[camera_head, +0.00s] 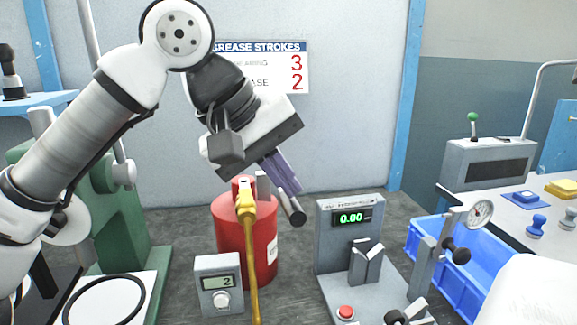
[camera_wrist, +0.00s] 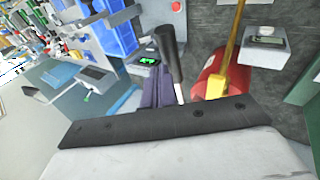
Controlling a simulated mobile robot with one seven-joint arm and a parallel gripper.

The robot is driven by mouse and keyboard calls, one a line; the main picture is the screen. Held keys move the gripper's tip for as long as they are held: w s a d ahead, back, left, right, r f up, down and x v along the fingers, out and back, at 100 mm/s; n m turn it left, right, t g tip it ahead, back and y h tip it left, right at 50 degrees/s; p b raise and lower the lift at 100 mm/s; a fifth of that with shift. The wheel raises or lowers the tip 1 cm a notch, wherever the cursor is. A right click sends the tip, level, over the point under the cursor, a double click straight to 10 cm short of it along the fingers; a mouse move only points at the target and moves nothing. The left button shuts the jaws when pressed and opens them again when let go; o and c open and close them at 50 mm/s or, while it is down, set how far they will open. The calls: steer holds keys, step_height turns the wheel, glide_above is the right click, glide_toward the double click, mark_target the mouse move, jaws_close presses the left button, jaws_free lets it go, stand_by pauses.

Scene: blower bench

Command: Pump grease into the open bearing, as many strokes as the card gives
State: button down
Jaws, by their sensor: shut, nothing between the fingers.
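The red grease drum (camera_head: 231,245) stands on the bench with a yellow fitting and hose (camera_head: 252,265) running down its front; it also shows in the wrist view (camera_wrist: 224,84). Its lever ends in a black grip (camera_head: 297,216), pointing down to the right; the grip also shows in the wrist view (camera_wrist: 168,50). My gripper (camera_head: 290,184) is shut and empty, its purple fingers close beside the lever; contact is unclear. The wall card (camera_head: 299,60) reads "GREASE STROKES", with 3 above 2; my arm partly hides its row labels. The counter box (camera_head: 219,284) shows 2. I cannot identify the open bearing.
A grey stand with a green 0.00 display (camera_head: 350,218) stands right of the drum. A green machine (camera_head: 118,215) stands at left, beside a black ring (camera_head: 103,300) on a white plate.

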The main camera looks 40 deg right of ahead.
steer(key=shift+s+a+f+b, duration=0.2)
steer(key=shift+f+b, duration=0.1)
steer(key=shift+f, duration=0.15)
steer(key=shift+s+a+f+b, duration=0.1)
steer(key=shift+s+f+b, duration=0.05)
steer(key=shift+f+b, duration=0.2)
stand_by(0.9)
steer(key=shift+d, duration=0.1)
stand_by(0.4)
steer(key=shift+w+d+r+p, duration=0.3)
steer(key=shift+w+r+p, duration=0.2)
steer(key=shift+r+p, duration=0.75)
steer(key=shift+w+d+r+p, duration=0.25)
steer(key=shift+w+r+p, duration=0.2)
steer(key=shift+r+p, duration=0.8)
steer(key=shift+w+d+r+p, duration=0.3)
steer(key=shift+w+r+p, duration=0.2)
steer(key=shift+r+p, duration=0.75)
steer(key=shift+f, duration=0.3)
steer(key=r+p, duration=0.1)
steer(key=p, duration=0.1)
steer(key=w+r+p, duration=0.1)
steer(key=r, duration=0.1)
steer(key=w+d+r+p, duration=0.1)
steer(key=p, duration=0.1)
steer(key=shift+d+r+p, duration=0.1)
steer(key=shift+r+p, duration=0.15)
steer(key=shift+p, duration=0.1)
steer(key=shift+s, duration=0.1)
